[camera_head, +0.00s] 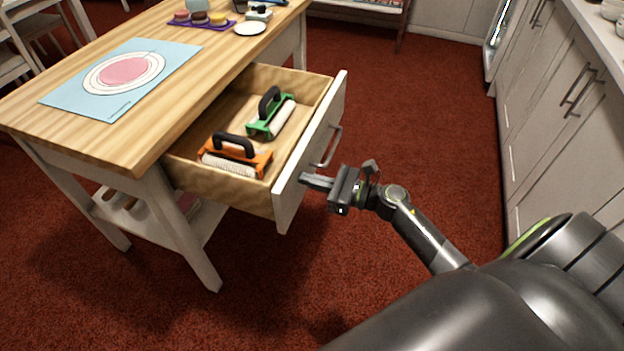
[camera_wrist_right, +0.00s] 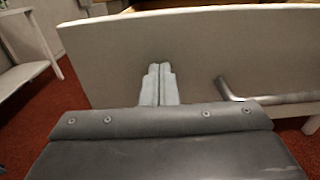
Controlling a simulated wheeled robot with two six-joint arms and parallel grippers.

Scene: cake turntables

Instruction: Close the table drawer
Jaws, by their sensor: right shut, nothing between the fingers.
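The table drawer (camera_head: 318,150) is pulled out of the wooden-topped table (camera_head: 185,70). Its white front panel also fills much of the right wrist view (camera_wrist_right: 200,50). A metal handle (camera_head: 328,147) sits on the panel and shows at the right in the wrist view (camera_wrist_right: 240,92). My right gripper (camera_head: 306,181) is shut and empty, its fingertips pointing at the lower near part of the drawer front, beside the handle. In the wrist view the fingertips (camera_wrist_right: 159,70) are at or very close to the panel; I cannot tell if they touch. My left gripper is not in view.
Inside the drawer lie an orange-framed roller tool (camera_head: 235,155) and a green-framed one (camera_head: 270,115). A blue mat (camera_head: 70,97) lies on the tabletop. White cabinets (camera_head: 565,125) stand at the right. Red carpet is clear between table and cabinets.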

